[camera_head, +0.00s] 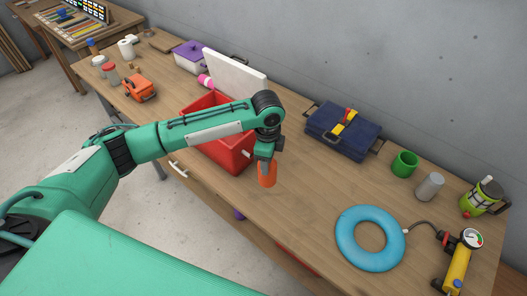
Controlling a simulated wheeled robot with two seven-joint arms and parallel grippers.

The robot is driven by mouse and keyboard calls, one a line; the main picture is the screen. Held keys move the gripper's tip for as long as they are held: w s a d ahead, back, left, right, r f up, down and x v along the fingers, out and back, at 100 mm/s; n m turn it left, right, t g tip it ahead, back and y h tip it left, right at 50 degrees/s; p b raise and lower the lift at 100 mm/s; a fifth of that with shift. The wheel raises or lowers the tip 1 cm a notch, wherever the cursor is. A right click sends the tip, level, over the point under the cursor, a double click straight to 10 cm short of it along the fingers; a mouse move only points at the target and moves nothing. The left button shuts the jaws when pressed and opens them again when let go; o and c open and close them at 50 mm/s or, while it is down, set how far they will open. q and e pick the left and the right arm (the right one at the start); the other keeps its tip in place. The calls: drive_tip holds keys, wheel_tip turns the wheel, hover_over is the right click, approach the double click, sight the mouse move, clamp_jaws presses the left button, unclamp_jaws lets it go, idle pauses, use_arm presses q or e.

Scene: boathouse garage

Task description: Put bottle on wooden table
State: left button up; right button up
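My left gripper (266,160) points down over the wooden table (305,205), near its front edge and just right of the red crate. An orange object (267,177), possibly the bottle, is between its fingers. The gripper hides the object's upper part, and I cannot tell whether it touches the table. A pink bottle-like item (206,81) lies partly hidden at the left of the white board. My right gripper is not in view.
The red crate (236,155) stands open under my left arm, with a white board (235,75) behind it. Bare tabletop lies between crate and ring.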

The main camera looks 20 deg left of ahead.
sight(272, 165)
use_arm(q)
drive_tip(key=f+m, duration=0.1)
drive_tip(key=m, duration=0.1)
drive_tip(key=f+m+p, duration=0.1)
drive_tip(key=d+f+m, duration=0.1)
drive_tip(key=m, duration=0.1)
drive_tip(key=shift+w+d+m, duration=0.1)
drive_tip(key=shift+w+m, duration=0.2)
drive_tip(key=shift+w, duration=0.05)
drive_tip(key=shift+f+m+p, duration=0.2)
drive_tip(key=shift+m+p, duration=0.1)
drive_tip(key=shift+m, duration=0.1)
drive_tip(key=shift+r+p, duration=0.15)
drive_tip(key=shift+p, duration=0.35)
wheel_tip(272, 165, down, 5)
drive_tip(key=shift+f+b, duration=0.1)
drive_tip(key=shift+b, duration=0.95)
drive_tip(key=shift+f, duration=0.1)
